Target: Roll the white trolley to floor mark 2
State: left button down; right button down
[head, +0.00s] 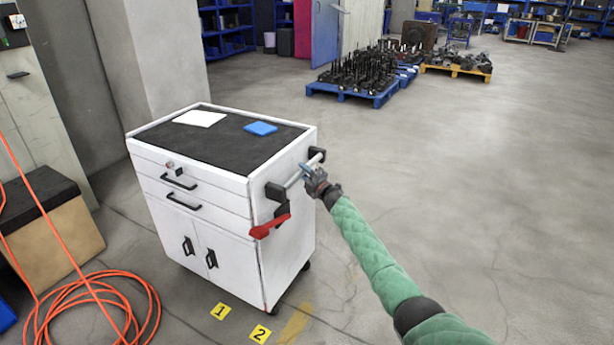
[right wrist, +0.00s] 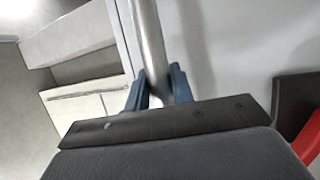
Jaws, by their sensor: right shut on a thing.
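The white trolley (head: 231,200) stands on the floor left of centre in the head view, with drawers, two doors and a dark top. A metal push bar (head: 297,178) is on its right side, with a red lever (head: 269,226) below it. My right gripper (head: 309,173) is shut on the push bar, which also shows between its blue fingers in the right wrist view (right wrist: 150,45). Yellow floor marks 1 (head: 220,311) and 2 (head: 260,334) lie in front of the trolley, mark 2 near its front right corner. My left gripper is not in view.
A coiled orange hose (head: 95,308) lies on the floor at the left, near a cardboard-coloured box (head: 60,240). A pillar stands behind the trolley. Blue pallets (head: 350,93) with dark parts are far back. The floor to the right is open. A white sheet (head: 199,118) and a blue item (head: 260,128) lie on the trolley.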

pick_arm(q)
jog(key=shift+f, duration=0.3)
pick_arm(e)
jog(key=shift+a+f, duration=0.15)
jog(key=shift+f, duration=0.05)
jog(key=c, duration=1.2)
grip_release()
jog(key=shift+r, duration=0.1)
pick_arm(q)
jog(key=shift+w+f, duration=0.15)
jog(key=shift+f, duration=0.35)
pick_arm(e)
jog(key=v, duration=0.7)
jog(key=shift+s, duration=0.25)
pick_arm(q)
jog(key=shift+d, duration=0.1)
